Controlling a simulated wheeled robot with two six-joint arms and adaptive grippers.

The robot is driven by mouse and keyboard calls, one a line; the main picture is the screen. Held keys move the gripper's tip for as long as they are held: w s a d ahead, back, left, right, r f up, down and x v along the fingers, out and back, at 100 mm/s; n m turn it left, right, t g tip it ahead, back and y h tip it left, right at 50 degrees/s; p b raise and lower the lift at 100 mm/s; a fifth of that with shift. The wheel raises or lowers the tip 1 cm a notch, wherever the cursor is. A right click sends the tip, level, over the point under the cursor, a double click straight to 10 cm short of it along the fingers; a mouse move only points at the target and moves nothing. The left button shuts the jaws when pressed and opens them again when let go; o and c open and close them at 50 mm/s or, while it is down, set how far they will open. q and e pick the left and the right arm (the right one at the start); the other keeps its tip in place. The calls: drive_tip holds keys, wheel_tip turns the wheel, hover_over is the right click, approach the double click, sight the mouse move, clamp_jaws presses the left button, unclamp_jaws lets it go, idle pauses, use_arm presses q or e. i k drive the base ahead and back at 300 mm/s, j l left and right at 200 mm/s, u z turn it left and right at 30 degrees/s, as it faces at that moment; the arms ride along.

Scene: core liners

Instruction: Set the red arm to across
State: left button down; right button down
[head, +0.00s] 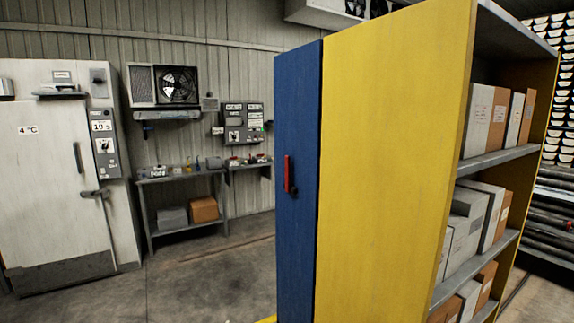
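A small red arm (288,172) stands upright, pointing along the height of a narrow blue panel (299,240). A small dark piece shows at its lower end. The blue panel is the end face of a large yellow shelf unit (385,170) near the middle of the head view. Neither of my grippers is in view, so their distance from the red arm does not show.
A white cold-room door (55,170) stands at the left. Boxes fill the shelves at right. The concrete floor (205,285) before the bench is clear.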

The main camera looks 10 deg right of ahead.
sight(288, 188)
drive_tip(key=i+j+z, duration=0.15)
drive_tip(key=i+z, duration=0.2)
drive_tip(key=i+j+z, duration=0.75)
drive_tip(key=i, duration=0.15)
